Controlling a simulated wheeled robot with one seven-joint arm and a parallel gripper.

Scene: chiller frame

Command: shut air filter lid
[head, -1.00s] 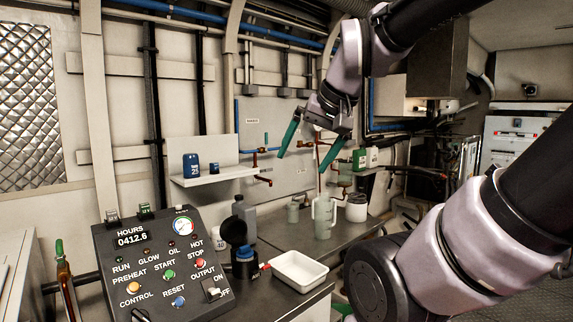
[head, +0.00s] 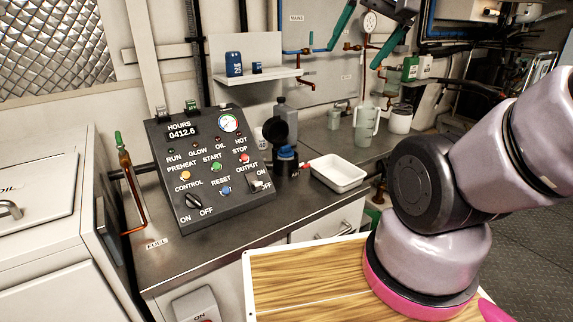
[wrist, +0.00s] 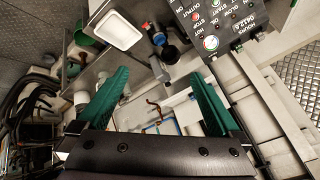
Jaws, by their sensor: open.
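The air filter housing (head: 287,163) is a small black canister with a blue band, standing on the metal counter right of the control panel. Its round black lid (head: 275,131) stands raised and tilted above it, so it looks open.
A white tray (head: 340,175) sits just right of the housing. A grey bottle (head: 286,117) stands behind the lid, and the control panel (head: 208,165) is on the left. A clear jug (head: 366,125) and white tub (head: 400,119) stand farther back. A small shelf (head: 262,77) juts from the wall.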

